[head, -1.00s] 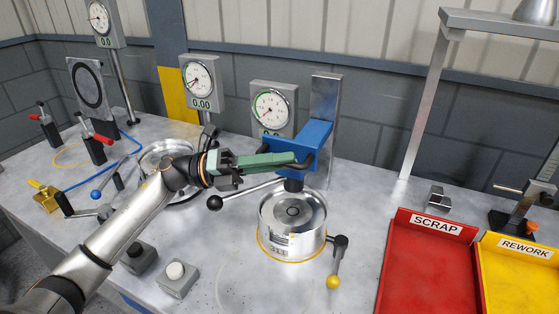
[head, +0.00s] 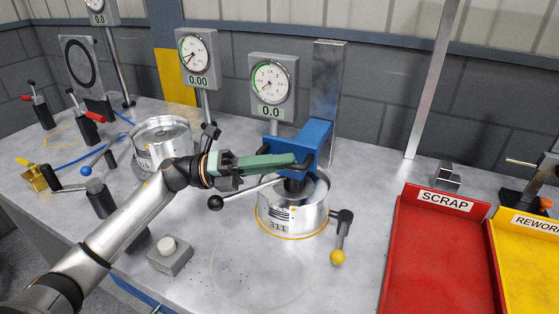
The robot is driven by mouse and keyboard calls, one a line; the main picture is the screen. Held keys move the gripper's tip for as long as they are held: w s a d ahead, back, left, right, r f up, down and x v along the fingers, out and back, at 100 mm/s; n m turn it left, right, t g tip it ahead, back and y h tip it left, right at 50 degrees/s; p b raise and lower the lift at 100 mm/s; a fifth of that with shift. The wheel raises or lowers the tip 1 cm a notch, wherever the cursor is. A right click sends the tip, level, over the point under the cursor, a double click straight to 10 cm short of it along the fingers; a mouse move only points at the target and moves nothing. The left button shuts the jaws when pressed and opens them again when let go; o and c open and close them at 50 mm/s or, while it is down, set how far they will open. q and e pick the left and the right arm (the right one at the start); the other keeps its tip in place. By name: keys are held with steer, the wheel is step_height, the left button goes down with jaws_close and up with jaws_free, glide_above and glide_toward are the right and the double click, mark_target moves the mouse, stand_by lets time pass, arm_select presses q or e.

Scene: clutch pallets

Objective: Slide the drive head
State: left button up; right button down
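The blue drive head (head: 300,138) sits on an upright steel column (head: 327,80). Its dark spindle (head: 293,186) points down over the middle of a round metal unit marked 311 (head: 300,218) and reaches its top face; whether it touches I cannot tell. A black bar handle (head: 309,161) is at the head's front. My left gripper (head: 296,161) reaches in from the left, its green fingers close together at this handle and seemingly shut on it. The fingers hide part of the head and handle. My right gripper is not in view.
A lever with a black ball (head: 216,203) and a lever with a yellow ball (head: 337,257) flank the unit. A second metal unit (head: 162,138) stands behind my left arm. Gauges (head: 273,86) stand behind. Red SCRAP (head: 437,250) and yellow REWORK (head: 530,260) trays lie right.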

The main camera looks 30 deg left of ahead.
arm_select(q)
steer(key=o, duration=0.4)
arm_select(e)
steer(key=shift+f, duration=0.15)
arm_select(q)
steer(key=shift+a, duration=0.1)
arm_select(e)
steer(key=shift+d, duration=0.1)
arm_select(q)
steer(key=shift+s+a+f, duration=0.1)
steer(key=shift+a, duration=0.15)
steer(key=b+v, duration=0.2)
steer(key=v, duration=0.4)
steer(key=shift+s+a+f, duration=0.1)
steer(key=shift+a+f, duration=0.1)
steer(key=shift+f, duration=0.05)
steer(key=v, duration=0.2)
steer(key=b+v, duration=0.1)
steer(key=v, duration=0.2)
steer(key=shift+s+a+r, duration=0.1)
steer(key=shift+a+r, duration=0.1)
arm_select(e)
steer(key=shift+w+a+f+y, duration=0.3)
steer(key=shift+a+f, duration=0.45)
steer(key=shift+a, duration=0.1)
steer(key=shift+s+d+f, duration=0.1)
